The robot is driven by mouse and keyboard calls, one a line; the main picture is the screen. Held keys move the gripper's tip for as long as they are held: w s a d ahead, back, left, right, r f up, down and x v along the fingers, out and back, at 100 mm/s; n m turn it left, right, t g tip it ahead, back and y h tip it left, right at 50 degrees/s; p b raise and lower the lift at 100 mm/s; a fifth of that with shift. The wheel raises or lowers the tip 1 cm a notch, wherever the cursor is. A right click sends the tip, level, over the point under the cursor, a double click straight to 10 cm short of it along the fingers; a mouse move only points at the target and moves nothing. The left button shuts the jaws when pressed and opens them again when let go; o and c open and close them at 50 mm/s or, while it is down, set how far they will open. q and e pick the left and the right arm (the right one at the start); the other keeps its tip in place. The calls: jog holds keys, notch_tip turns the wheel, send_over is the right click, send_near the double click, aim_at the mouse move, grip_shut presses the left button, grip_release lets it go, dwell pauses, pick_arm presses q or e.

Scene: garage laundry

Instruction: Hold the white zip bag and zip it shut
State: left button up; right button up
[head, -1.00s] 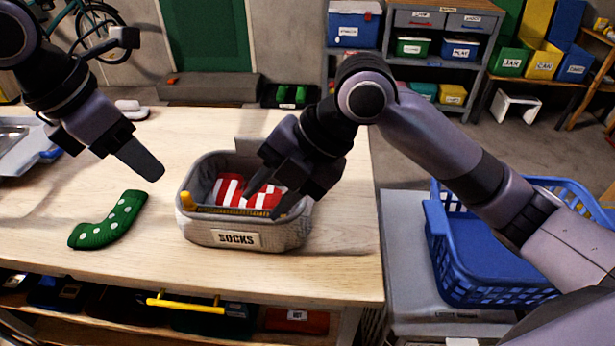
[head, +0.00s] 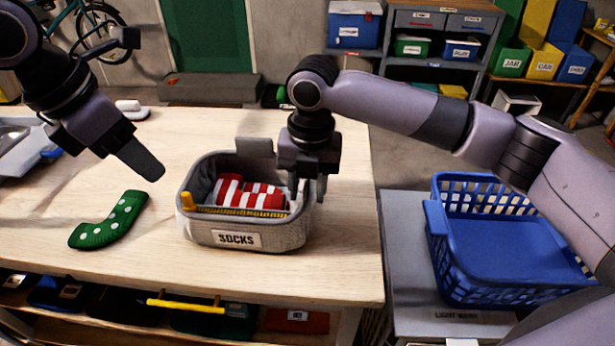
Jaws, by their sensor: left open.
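A light grey fabric bag (head: 197,228) labelled SOCKS stands upright and open on the table. A yellow zip pull (head: 187,200) sits at its front left corner, with a yellow zip line along the front rim. Red-and-white striped socks (head: 250,196) lie inside. A raised flap (head: 254,147) stands at the back. My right gripper (head: 308,190) points down at the bag's right wall, one finger inside and one outside; whether it grips the wall is unclear. My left gripper (head: 150,168) is open and empty, above the table left of the bag.
A green dotted sock (head: 110,222) lies left of the bag. A white object (head: 131,108) and a metal tray (head: 18,140) lie farther back and left. A blue basket (head: 455,262) stands on a lower surface at right. The table behind the bag is clear.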

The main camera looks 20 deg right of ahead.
jog(key=shift+a+f, duration=0.1)
jog(key=shift+f, duration=2.65)
grip_shut()
